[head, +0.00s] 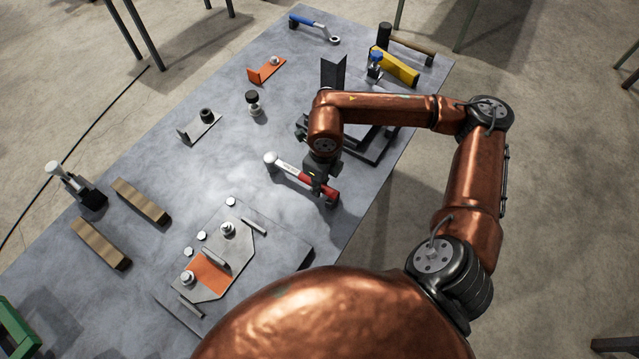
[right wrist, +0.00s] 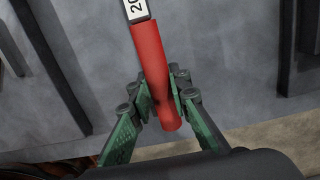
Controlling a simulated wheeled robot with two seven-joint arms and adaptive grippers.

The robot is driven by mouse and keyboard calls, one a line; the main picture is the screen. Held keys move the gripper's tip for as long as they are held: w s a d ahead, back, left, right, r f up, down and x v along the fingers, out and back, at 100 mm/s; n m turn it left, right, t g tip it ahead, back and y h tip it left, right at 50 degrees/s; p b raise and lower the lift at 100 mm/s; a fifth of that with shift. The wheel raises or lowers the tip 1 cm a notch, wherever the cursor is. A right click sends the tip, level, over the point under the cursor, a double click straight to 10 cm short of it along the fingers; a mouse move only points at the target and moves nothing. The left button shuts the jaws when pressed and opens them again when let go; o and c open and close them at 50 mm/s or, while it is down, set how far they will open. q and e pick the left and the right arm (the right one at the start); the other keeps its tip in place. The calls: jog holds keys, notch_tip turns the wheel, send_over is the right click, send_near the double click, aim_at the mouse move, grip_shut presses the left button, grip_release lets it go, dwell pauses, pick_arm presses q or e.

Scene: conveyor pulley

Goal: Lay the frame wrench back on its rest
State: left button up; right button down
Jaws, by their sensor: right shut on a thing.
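A torque wrench with a red handle (head: 325,188) and a pale, white-labelled shaft (head: 291,171) is held by my right gripper (head: 318,180), and its round head points left in the head view. In the right wrist view, the green-padded fingers of that gripper (right wrist: 167,105) are shut around the lower end of the red handle (right wrist: 152,62). A dark shadow lies beside the handle on the grey table. The gripper partly hides the wrench in the head view. I cannot tell whether the wrench touches a rest beneath it. A second, blue-handled wrench (head: 306,20) lies at the far end. My left gripper is out of view.
The grey table (head: 215,165) holds a plate assembly with an orange part (head: 212,276) in front, wooden blocks (head: 140,200) at left, a dark upright bracket (head: 333,72) behind my arm, and a yellow block (head: 399,68) with a hammer (head: 410,44) at the far right. The table's middle left is fairly clear.

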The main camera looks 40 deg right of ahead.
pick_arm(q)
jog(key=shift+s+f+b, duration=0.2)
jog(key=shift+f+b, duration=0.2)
pick_arm(e)
jog(key=shift+f, duration=0.6)
jog(key=c, duration=1.7)
grip_release()
jog(key=shift+c, duration=0.2)
jog(key=shift+r, duration=0.1)
jog(key=shift+s+d+r+p, duration=0.15)
jog(key=shift+r+p, duration=1.05)
jog(key=shift+r, duration=0.8)
jog(key=shift+s+a+r+p, duration=0.1)
jog(key=shift+r+p, duration=1.05)
jog(key=shift+r, duration=0.8)
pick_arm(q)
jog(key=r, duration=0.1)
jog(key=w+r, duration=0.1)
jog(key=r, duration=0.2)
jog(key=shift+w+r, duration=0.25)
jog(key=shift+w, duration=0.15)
